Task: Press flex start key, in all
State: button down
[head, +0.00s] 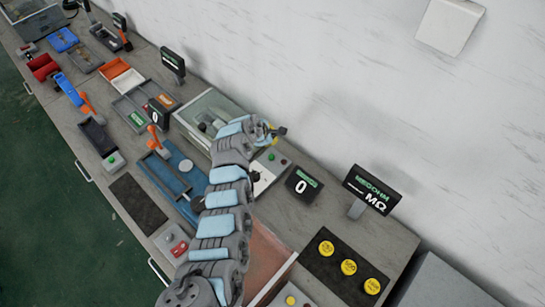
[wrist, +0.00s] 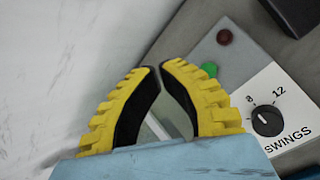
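The control panel (wrist: 255,85) has a green key (wrist: 209,70), a red button (wrist: 224,37) and a black dial (wrist: 266,121) marked SWINGS. I cannot read any label on the green key. In the head view the panel (head: 262,175) lies beside my forearm, with its green key (head: 283,161) and red button (head: 271,156) showing. My gripper (wrist: 159,67) has yellow fingers with black pads. Their tips are drawn together with nothing between them. The tips appear left of the green key in the wrist view and apart from it. In the head view my gripper (head: 277,132) is above the bench's back edge.
A display reading 0 (head: 302,187) and a megohm display (head: 371,190) stand right of the panel. A clear-lidded box (head: 205,105) is on its left. A black mat with yellow round buttons (head: 349,267) lies at the right. The white wall is close behind.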

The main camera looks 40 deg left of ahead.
aim_at(272, 154)
notch_tip(272, 154, down, 9)
jog(key=b, duration=0.6)
jog(key=shift+r+b, duration=0.1)
jog(key=shift+b, duration=0.2)
dwell(1.4)
jog(key=shift+f, duration=0.4)
